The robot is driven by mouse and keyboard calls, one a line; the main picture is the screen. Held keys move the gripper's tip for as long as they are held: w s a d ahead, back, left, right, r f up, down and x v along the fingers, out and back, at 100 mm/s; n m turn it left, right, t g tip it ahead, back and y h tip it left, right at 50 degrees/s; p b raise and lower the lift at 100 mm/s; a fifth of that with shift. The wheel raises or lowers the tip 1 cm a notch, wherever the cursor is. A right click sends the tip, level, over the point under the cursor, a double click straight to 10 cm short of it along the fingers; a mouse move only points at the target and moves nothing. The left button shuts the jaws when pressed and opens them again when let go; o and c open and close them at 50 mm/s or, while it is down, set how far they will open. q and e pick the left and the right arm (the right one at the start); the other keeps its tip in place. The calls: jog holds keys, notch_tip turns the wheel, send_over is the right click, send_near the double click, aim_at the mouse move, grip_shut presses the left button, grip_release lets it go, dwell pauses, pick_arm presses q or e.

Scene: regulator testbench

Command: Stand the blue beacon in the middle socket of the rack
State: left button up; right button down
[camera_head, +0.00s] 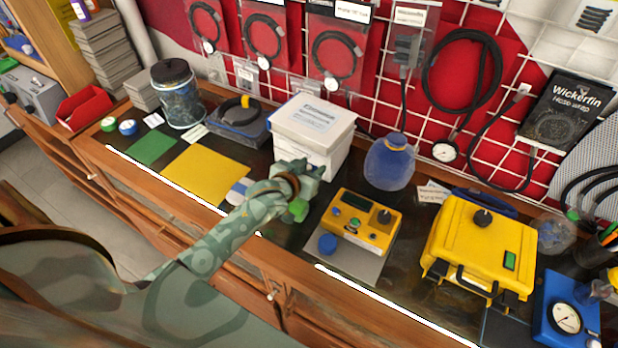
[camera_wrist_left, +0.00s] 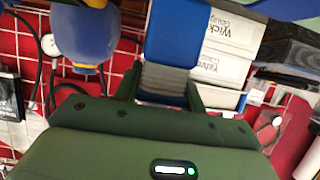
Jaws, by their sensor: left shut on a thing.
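My left gripper (camera_head: 308,172) is in front of the white box stack in the head view. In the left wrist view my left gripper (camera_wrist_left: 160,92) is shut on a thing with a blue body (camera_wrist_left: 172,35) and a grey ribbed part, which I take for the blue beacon. It sits between the two fingers; in the head view I cannot make it out. A bright green rounded piece (camera_head: 298,210) shows just below the gripper. I cannot make out a rack with sockets. My right gripper is not in view.
White boxes (camera_head: 312,128) stand behind the gripper. A blue jar (camera_head: 390,163), a yellow control box (camera_head: 352,232) and a yellow case (camera_head: 485,240) stand to the right. Yellow mat (camera_head: 205,172) at left is clear.

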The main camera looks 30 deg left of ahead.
pick_arm(q)
jog(key=shift+w+a+f, duration=0.15)
jog(key=shift+a+f, duration=0.1)
jog(key=shift+f, duration=0.1)
jog(key=shift+w+a+f+b, duration=0.1)
jog(key=shift+f+b, duration=0.6)
jog(key=shift+f, duration=1)
jog(key=shift+f, duration=0.1)
jog(key=o, duration=1.1)
jog(key=shift+c, duration=0.2)
